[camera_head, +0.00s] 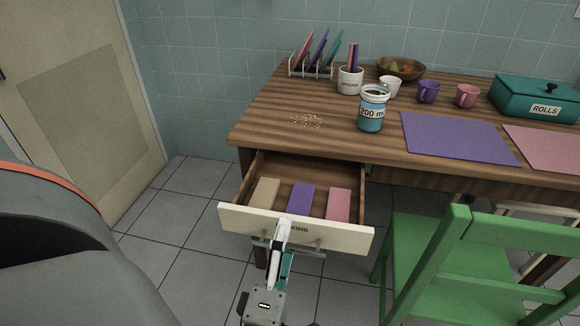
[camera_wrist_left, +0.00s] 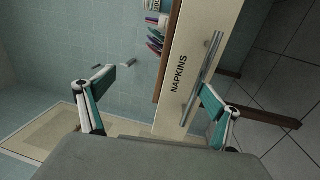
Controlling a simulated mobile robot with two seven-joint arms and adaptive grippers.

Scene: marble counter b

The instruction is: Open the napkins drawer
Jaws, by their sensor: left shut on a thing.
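The napkins drawer (camera_head: 238,219) is pulled out from under the left end of the wooden table, its pale front facing me. Tan, purple and pink folded napkins (camera_head: 300,199) lie inside. My left gripper (camera_head: 285,242) is at the front and shut on the bar handle (camera_head: 309,250), hiding part of the label. In the left wrist view, the "NAPKINS" front (camera_wrist_left: 182,62) and metal handle (camera_wrist_left: 207,68) lie ahead of the gripper (camera_wrist_left: 166,77), one finger by the handle; exact finger contact is unclear there. My right gripper is not in view.
The wooden table (camera_head: 270,135) holds a blue jar (camera_head: 372,112), mugs, a bowl, a teal rolls box (camera_head: 535,97) and placemats. A green chair (camera_head: 430,245) stands close right of the drawer. Tiled floor (camera_head: 165,235) is clear to the left.

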